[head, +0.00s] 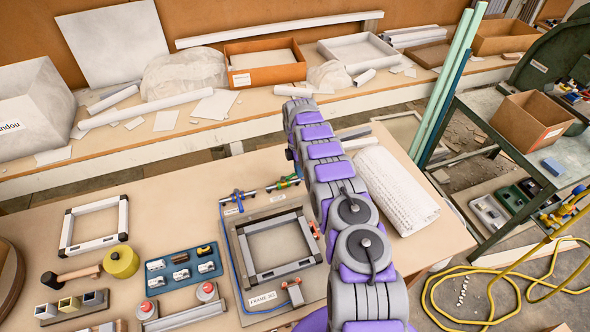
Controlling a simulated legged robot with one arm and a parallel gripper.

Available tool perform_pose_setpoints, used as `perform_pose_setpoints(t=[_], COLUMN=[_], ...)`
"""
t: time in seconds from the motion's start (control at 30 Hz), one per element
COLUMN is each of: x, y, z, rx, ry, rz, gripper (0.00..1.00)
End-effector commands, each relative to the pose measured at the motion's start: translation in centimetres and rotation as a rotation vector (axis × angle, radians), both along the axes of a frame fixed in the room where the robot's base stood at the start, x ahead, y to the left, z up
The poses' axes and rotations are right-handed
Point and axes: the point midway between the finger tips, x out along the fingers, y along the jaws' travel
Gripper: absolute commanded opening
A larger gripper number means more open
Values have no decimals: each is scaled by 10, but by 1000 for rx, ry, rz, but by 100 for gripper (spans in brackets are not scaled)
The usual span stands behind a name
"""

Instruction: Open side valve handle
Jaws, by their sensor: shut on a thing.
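A side valve (286,183) with blue and green parts sits at the back edge of the frame jig (235,262), close to the left side of my arm. A second blue valve (236,197) sits further left on the same edge. A blue hose runs down from it along the jig. My arm rises from the bottom right, across the jig's right side, toward the back bench. Its far end turns away behind its own links. I cannot make out my gripper's fingers, or whether they touch a valve handle.
A grey frame (271,275) lies in the jig. A white roll (397,190) lies right of my arm. A blue tray (184,271), a yellow tape roll (121,261) and another frame (94,226) lie left. Yellow cable (480,310) covers floor at right.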

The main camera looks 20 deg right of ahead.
Motion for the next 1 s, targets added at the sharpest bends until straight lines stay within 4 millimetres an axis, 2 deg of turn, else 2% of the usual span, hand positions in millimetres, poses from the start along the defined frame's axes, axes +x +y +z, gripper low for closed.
perform_pose_setpoints(t=[0.47, 0.5, 0.73, 1.0], x=[3, 3, 1, 1], y=[-5, -5, -5, -4], z=[2, 2, 1, 2], rx=[-4, -4, -2, -1], ry=[-9, -9, -6, -4], rz=[9, 9, 9, 8], gripper=[0, 19, 41, 43])
